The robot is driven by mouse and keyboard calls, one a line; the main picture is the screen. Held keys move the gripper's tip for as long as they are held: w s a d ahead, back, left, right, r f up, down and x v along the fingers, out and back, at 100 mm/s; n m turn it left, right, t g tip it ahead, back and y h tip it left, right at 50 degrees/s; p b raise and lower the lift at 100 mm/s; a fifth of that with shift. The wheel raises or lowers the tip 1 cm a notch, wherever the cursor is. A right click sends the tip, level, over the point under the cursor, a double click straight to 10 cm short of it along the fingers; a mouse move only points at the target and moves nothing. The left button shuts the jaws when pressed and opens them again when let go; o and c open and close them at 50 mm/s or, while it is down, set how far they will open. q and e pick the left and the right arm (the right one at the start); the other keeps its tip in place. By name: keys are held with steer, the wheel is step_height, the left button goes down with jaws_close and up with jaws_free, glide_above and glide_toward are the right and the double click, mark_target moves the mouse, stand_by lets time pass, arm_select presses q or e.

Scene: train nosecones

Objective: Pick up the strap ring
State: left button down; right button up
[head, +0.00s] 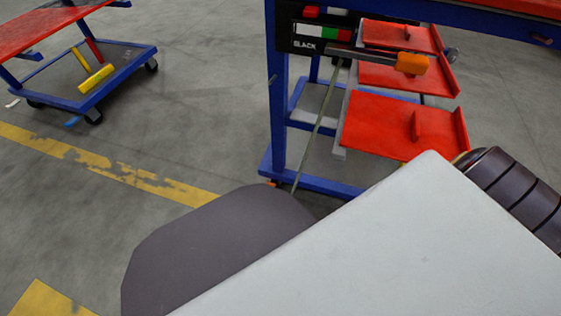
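I cannot make out a strap ring for certain in the head view. A thin greenish strap or rod (317,130) runs slantwise from under the blue-framed workbench (279,120) down towards its base. No ring shape shows clearly on it. Neither of my grippers is in view. A large pale panel and dark parts, which seem to be my own body, fill the lower middle and right and hide the floor there.
The workbench holds several red drawers or trays (395,125), a black panel (310,30) marked "BLACK" and an orange-handled tool (412,63). A blue cart (85,85) with yellow bars (95,77) stands upper left. The grey floor between is clear, with yellow lines (105,165).

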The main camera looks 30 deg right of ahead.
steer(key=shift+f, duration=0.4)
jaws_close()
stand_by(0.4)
